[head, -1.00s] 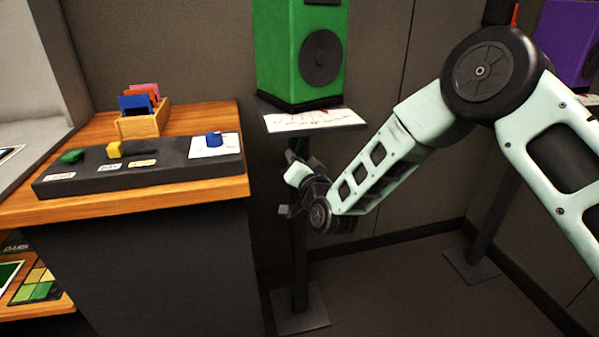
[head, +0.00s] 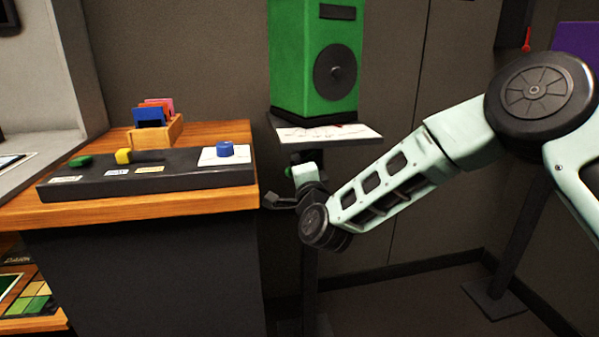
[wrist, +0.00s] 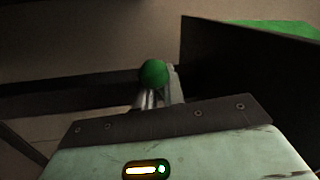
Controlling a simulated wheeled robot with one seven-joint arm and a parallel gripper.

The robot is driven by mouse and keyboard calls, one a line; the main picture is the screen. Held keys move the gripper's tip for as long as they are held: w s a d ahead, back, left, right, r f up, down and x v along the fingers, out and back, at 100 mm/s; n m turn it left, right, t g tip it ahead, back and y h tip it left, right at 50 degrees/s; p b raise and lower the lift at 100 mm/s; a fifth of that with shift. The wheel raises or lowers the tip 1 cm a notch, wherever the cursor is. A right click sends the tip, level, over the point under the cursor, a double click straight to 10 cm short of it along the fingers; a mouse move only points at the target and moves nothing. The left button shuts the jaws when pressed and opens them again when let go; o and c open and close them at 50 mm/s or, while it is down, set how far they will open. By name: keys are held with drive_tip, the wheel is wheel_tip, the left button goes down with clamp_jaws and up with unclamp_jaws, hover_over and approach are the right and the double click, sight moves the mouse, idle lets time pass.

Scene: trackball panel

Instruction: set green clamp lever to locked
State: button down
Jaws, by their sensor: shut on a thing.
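The green clamp lever shows as a round green knob (wrist: 154,73) in the wrist view. In the head view only a small bit of green (head: 288,172) shows, under the small shelf that carries the green speaker (head: 300,65). My gripper (wrist: 157,98) is shut on the lever, with the ball standing just beyond the pale fingertips. In the head view my gripper (head: 287,188) is beside the stand post, below the shelf, and mostly hidden by my own wrist. The lever's shaft, pivot and any lock marks are hidden.
The shelf (head: 355,134) with a paper on it is just above my gripper. A wooden desk (head: 235,195) with a dark control panel (head: 190,177) stands close on the left. A second stand (head: 495,300) is at the right. Floor between the stands looks clear.

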drive_tip(key=shift+s+a, duration=0.15)
drive_tip(key=shift+a, duration=0.05)
idle(0.3)
drive_tip(key=c, duration=1.5)
unclamp_jaws()
drive_tip(key=shift+d, duration=0.1)
drive_tip(key=p+v, duration=0.1)
drive_tip(key=v, duration=1.6)
drive_tip(key=shift+s, duration=0.15)
drive_tip(key=shift+c, duration=0.2)
